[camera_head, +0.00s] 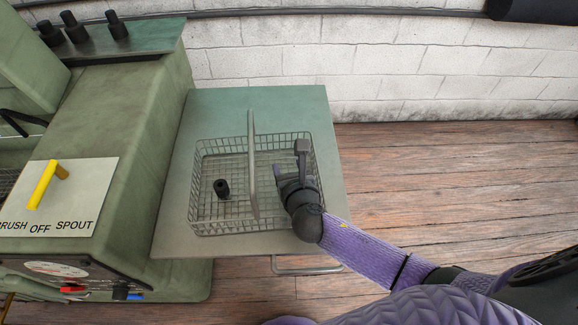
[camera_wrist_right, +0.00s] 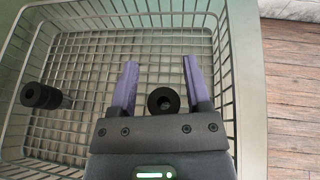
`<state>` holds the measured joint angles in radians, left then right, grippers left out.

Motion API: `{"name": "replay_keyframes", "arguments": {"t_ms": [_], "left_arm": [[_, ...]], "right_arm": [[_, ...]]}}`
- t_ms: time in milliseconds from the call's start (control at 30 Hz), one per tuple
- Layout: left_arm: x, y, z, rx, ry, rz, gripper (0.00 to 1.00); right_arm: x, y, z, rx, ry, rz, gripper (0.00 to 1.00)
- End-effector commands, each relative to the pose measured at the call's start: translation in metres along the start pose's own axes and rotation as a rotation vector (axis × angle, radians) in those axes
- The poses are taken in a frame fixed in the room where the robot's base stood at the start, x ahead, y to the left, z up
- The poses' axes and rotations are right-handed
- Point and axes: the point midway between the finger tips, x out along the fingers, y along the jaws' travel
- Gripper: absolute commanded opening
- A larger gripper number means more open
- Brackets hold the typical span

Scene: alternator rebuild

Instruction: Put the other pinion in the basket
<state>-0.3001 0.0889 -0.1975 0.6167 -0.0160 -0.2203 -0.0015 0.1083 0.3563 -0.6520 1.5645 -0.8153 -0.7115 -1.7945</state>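The wire basket (camera_head: 196,165) stands on a green-grey shelf. One black pinion (camera_head: 222,188) is in the basket's left half; it also shows at the left in the right wrist view (camera_wrist_right: 40,95). A second black pinion (camera_wrist_right: 163,101), seen end-on with its bore showing, is between and below my right fingers, over the basket floor. I cannot tell whether it rests on the wire. It is hidden in the head view. My right gripper (camera_head: 290,178) is over the basket's right half, its purple fingers (camera_wrist_right: 160,66) spread, with gaps beside the pinion. My left gripper is out of view.
The basket's handle (camera_head: 252,165) arches upright just left of my right gripper. A green machine (camera_head: 120,110) with a yellow lever (camera_head: 42,187) stands at the left. A brick wall (camera_head: 400,70) is behind. The wooden floor (camera_head: 450,170) at the right is clear.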

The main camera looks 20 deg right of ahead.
Motion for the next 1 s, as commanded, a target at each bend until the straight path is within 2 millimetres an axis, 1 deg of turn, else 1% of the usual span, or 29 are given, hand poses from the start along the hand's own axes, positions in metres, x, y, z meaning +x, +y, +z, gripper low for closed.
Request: {"name": "replay_keyframes", "arguments": {"t_ms": [33, 67, 333, 367, 467, 500, 600, 800, 900, 1000], "left_arm": [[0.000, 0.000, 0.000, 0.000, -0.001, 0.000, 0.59], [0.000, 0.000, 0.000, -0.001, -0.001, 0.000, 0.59], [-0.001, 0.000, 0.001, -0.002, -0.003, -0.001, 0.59], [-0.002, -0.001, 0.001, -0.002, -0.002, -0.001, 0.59], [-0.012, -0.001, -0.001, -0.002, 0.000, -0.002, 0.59], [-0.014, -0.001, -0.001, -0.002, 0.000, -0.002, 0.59], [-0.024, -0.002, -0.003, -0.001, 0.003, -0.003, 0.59], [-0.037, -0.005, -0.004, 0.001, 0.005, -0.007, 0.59], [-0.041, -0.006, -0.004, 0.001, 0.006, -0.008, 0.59], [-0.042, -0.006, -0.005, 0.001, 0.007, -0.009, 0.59]], "right_arm": [[0.000, 0.000, 0.000, 0.000, 0.000, 0.000, 0.74], [0.000, 0.000, 0.000, 0.000, 0.000, 0.000, 0.77], [-0.001, 0.000, 0.001, 0.000, 0.000, 0.000, 0.77], [-0.001, 0.000, 0.003, 0.000, 0.000, 0.000, 0.77], [-0.007, 0.000, 0.017, 0.002, -0.002, 0.000, 0.77], [-0.017, 0.000, 0.014, 0.000, 0.002, 0.000, 0.77], [-0.042, 0.000, 0.015, 0.000, 0.003, 0.001, 0.77], [-0.092, 0.000, 0.013, 0.000, 0.002, 0.001, 0.77], [-0.111, 0.000, 0.013, 0.000, 0.001, 0.001, 0.77], [-0.121, 0.000, 0.012, 0.000, 0.000, 0.000, 0.77]]}}
